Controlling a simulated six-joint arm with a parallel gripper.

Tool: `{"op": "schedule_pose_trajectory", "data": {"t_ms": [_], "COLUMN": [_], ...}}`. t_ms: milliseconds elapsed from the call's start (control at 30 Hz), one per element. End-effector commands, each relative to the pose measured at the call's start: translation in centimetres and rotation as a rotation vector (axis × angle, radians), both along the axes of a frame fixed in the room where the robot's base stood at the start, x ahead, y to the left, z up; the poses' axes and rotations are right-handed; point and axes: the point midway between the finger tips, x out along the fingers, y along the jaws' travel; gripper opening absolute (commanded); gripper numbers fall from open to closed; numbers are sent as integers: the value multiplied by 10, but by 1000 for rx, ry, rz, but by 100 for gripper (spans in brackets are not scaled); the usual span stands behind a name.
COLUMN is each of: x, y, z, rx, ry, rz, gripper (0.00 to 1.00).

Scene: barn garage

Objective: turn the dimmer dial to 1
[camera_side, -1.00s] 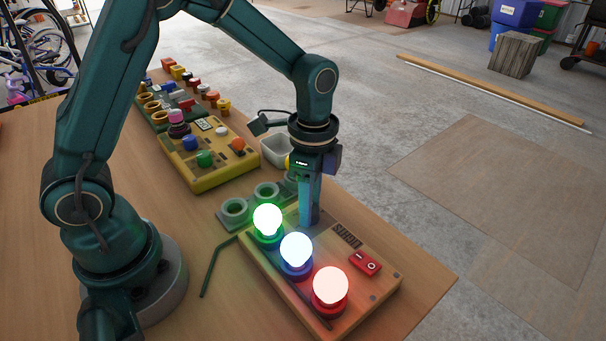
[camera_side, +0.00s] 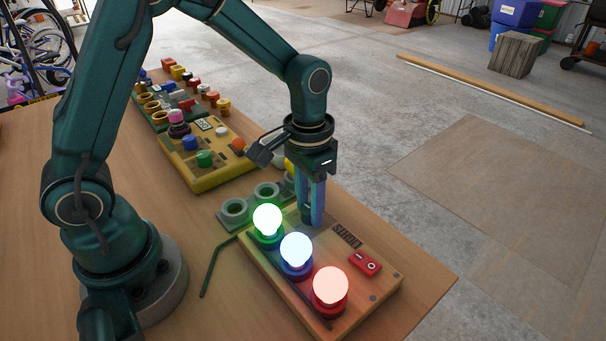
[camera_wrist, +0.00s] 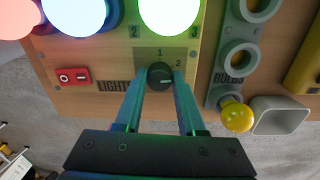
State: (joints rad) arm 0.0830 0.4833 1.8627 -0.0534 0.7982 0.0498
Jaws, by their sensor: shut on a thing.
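The dimmer dial (camera_wrist: 160,77) is a dark round knob on the wooden lights board (camera_wrist: 100,100). Its pale mark points to the right in the wrist view, a little below the printed 2. The printed 1 is above the knob. My gripper (camera_wrist: 159,74) is shut on the dial, with one finger on each side of it. In the side view my gripper (camera_side: 310,222) points straight down at the board's far end, and its fingers hide the dial. Three bulbs on the board are lit: green (camera_side: 267,219), bluish white (camera_side: 296,249) and red-pink (camera_side: 330,286).
A red switch (camera_side: 365,263) sits on the board's right side. A grey bulb holder (camera_side: 234,210) with round sockets, a yellow bulb (camera_wrist: 237,117) and a pale bin (camera_wrist: 279,115) are close to the gripper. A yellow board (camera_side: 212,178) stands farther back. A dark hex key (camera_side: 212,270) lies left.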

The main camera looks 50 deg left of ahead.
Motion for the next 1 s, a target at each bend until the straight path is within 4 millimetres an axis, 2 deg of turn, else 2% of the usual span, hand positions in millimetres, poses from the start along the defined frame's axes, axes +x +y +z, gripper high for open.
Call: {"op": "schedule_pose_trajectory", "data": {"t_ms": [1000], "x": [1], "y": [-2], "z": [2], "rx": [-4], "ry": [-7], "rz": [964], "gripper": [0]}}
